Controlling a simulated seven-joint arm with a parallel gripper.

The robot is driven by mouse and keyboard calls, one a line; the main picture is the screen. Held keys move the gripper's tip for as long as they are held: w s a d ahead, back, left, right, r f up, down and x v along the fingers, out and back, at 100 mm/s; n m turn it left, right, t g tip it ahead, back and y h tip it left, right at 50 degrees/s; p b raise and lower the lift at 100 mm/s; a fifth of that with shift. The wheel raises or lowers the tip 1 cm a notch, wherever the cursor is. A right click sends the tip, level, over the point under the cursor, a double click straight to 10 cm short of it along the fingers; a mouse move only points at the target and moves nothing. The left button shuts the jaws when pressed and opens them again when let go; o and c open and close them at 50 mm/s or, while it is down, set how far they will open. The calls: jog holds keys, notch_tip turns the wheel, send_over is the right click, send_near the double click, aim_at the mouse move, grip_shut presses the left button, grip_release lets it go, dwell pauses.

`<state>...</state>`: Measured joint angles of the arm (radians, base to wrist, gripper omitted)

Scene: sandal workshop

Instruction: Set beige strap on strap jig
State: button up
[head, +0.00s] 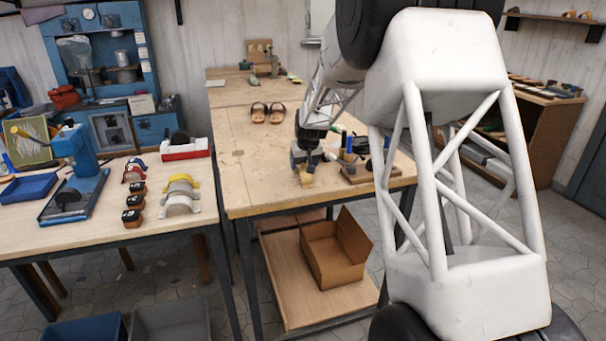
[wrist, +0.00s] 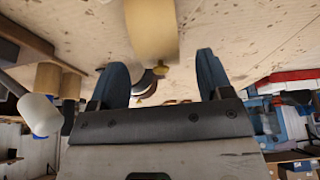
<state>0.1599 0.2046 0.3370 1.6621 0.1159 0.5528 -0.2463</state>
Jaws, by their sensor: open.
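My gripper (head: 304,164) points down over the front of the middle workbench, close above a tan curved piece (head: 305,181). In the wrist view my gripper (wrist: 159,66) has its two dark blue fingers spread wide, with nothing clamped between them. The tan piece (wrist: 152,30) lies just beyond the fingertips in that view, apart from both fingers. I cannot tell whether it is the beige strap or part of the strap jig. Several arched straps (head: 180,207) in pale and yellow tones stand on the left table. The gripper partly hides the tan piece.
Sandals (head: 259,112) lie farther back on the middle workbench (head: 240,180). A wooden tool holder (head: 357,174) stands just right of my gripper. A blue press (head: 82,160) is on the left table. An open cardboard box (head: 333,250) sits on the lower shelf.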

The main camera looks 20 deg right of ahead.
jog(key=shift+x, duration=1.05)
jog(key=shift+c, duration=0.3)
jog(key=c, duration=1)
jog(key=shift+r, duration=0.15)
notch_tip(320, 180, up, 18)
